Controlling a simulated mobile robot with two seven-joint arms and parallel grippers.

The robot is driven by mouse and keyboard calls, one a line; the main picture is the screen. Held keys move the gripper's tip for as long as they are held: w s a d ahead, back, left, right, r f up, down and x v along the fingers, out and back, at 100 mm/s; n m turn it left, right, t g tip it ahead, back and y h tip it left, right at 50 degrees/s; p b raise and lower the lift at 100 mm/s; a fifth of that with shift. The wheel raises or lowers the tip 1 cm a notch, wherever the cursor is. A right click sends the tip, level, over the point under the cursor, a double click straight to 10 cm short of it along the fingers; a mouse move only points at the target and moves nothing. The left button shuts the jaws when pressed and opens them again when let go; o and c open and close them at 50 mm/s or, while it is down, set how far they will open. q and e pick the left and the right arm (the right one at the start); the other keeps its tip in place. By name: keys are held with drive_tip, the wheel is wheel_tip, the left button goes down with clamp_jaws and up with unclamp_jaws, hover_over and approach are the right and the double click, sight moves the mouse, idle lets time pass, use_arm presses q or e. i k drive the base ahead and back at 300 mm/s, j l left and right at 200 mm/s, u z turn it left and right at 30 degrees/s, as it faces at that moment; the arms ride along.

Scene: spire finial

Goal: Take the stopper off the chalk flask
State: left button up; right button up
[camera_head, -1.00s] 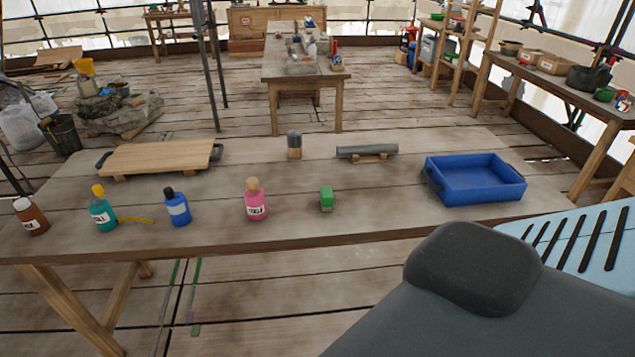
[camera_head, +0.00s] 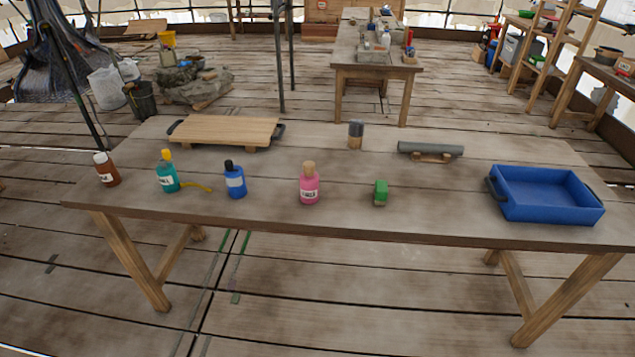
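Several small bottles stand upright in a row on the wooden table (camera_head: 430,212). They are a brown bottle with a white cap (camera_head: 106,170), a teal bottle with a yellow stopper (camera_head: 167,172), a blue bottle with a black cap (camera_head: 235,180) and a pink bottle with a tan stopper (camera_head: 309,184). All are closed. Their white labels are too small to read surely, so I cannot tell which is the chalk flask. Neither of my grippers is in view.
On the table are a wooden board (camera_head: 222,131) with dark handles, a grey-topped cylinder (camera_head: 356,135), a grey tube (camera_head: 430,149) on a wooden rest, a green block (camera_head: 380,191) and an empty blue tray (camera_head: 545,195). Plank floor before the table is clear.

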sight(308, 187)
drive_tip(key=i+l, duration=0.15)
drive_tip(key=l, duration=0.2)
drive_tip(key=i+l, duration=0.15)
drive_tip(key=l, duration=0.15)
drive_tip(key=i+l, duration=0.15)
drive_tip(key=l, duration=0.2)
drive_tip(key=i+l+u, duration=0.1)
drive_tip(key=l, duration=0.2)
drive_tip(key=i+l, duration=0.2)
drive_tip(key=l, duration=0.15)
drive_tip(key=u, duration=1.1)
